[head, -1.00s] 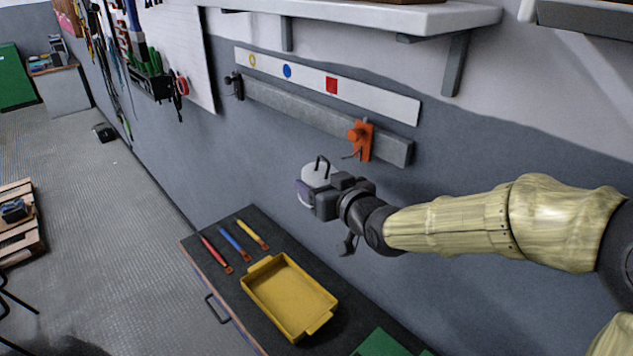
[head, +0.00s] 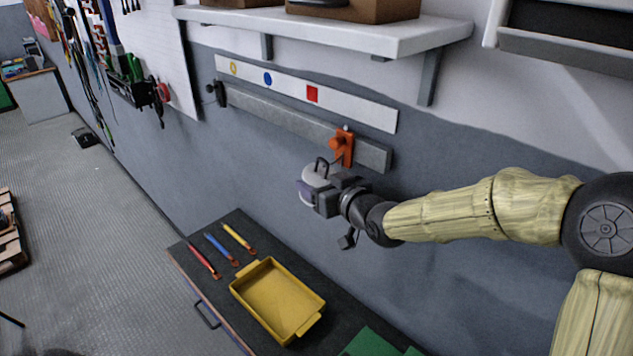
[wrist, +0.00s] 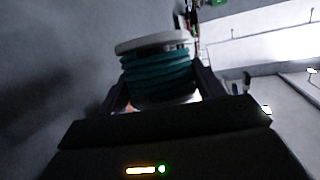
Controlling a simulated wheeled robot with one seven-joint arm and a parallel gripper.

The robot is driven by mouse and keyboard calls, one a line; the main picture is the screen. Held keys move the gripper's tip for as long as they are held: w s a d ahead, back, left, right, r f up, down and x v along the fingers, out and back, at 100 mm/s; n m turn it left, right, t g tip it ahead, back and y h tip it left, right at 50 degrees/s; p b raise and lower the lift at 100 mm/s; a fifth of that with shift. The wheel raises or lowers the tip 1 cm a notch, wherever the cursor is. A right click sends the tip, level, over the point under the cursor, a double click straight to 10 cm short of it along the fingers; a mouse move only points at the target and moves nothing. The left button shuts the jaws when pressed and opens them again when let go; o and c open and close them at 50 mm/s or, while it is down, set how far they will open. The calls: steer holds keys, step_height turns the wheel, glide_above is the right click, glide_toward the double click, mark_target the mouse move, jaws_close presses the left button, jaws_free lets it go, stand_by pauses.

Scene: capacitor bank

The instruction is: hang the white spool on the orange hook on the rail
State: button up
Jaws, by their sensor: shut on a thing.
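My gripper (head: 318,196) is shut on the white spool (head: 313,175), which has a dark loop on top in the head view. In the wrist view the spool (wrist: 157,42) shows a white flange and teal windings between my two fingers. The orange hook (head: 341,146) is fixed near the right end of the grey rail (head: 285,122) on the wall. The spool is just below and left of the hook in the head view. Whether the loop touches the hook I cannot tell. The hook's tip is partly hidden near the loop.
A white strip (head: 355,110) with coloured marks runs above the rail, and a white shelf (head: 400,38) is higher up. Below, a dark bench (head: 215,288) holds a yellow tray (head: 278,300) and red, blue and yellow tools (head: 238,237). A black clamp (head: 217,93) sits at the rail's left end.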

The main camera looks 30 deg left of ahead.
steer(key=shift+w+d+p, duration=0.2)
steer(key=shift+w+p, duration=0.2)
steer(key=shift+w, duration=0.5)
steer(key=shift+w+d+f+b, duration=0.3)
steer(key=shift+w+f, duration=0.1)
steer(key=shift+w, duration=0.05)
steer(key=shift+w+a+f, duration=0.1)
steer(key=shift+w+f, duration=0.05)
steer(key=shift+f, duration=0.05)
steer(key=shift+s, duration=0.25)
steer(key=shift+w, duration=0.15)
steer(key=o, duration=1.2)
steer(key=shift+c, duration=0.2)
